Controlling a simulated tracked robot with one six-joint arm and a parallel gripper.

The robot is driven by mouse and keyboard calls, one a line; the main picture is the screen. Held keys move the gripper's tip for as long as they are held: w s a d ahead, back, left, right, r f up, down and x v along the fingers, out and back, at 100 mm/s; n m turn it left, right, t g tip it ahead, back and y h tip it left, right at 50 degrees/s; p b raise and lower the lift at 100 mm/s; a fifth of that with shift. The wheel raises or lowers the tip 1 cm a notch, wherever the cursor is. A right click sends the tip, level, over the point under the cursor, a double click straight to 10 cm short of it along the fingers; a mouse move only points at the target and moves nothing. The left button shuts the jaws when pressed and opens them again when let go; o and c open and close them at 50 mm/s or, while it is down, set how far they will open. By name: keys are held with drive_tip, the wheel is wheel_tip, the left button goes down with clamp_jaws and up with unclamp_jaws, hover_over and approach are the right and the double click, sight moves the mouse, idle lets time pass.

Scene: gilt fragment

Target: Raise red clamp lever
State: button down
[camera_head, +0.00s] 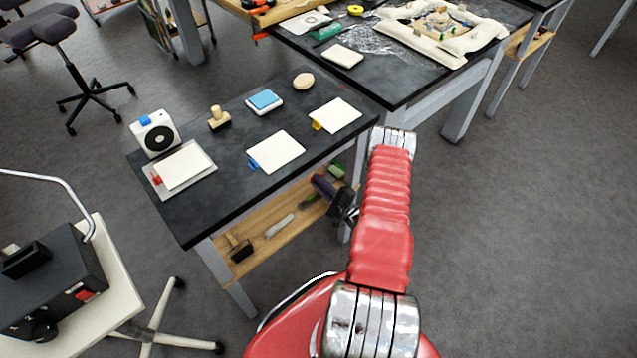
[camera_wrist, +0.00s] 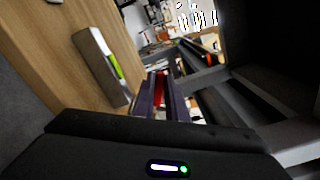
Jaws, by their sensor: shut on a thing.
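The red clamp (camera_head: 156,178) sits at the left edge of a pale board (camera_head: 206,162) holding a white sheet, on the dark bench top. Its lever is too small to tell its position. My gripper (camera_head: 341,202) is below and right of that bench top, by the lower shelf, far from the red clamp. It is shut on a dark purple object (camera_head: 323,186). In the wrist view a purple object (camera_wrist: 147,100) with red along its middle extends forward from my gripper. The fingertips are not clear there.
The dark bench (camera_head: 220,207) also holds a blue clamp (camera_head: 253,164), a yellow clamp (camera_head: 316,126), a wooden stamp (camera_head: 218,118), a blue pad (camera_head: 264,99) and a white dial device (camera_head: 156,134). Several tools lie on the wooden shelf (camera_head: 262,250). Open floor lies right.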

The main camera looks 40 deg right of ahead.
drive_tip(key=shift+a+f, duration=0.15)
drive_tip(key=c, duration=2.1)
unclamp_jaws()
drive_tip(key=o, duration=0.3)
drive_tip(key=shift+o, duration=0.2)
drive_tip(key=shift+s, duration=0.1)
drive_tip(key=s, duration=1.3)
drive_tip(key=shift+s+d, duration=0.25)
drive_tip(key=shift+s, duration=0.05)
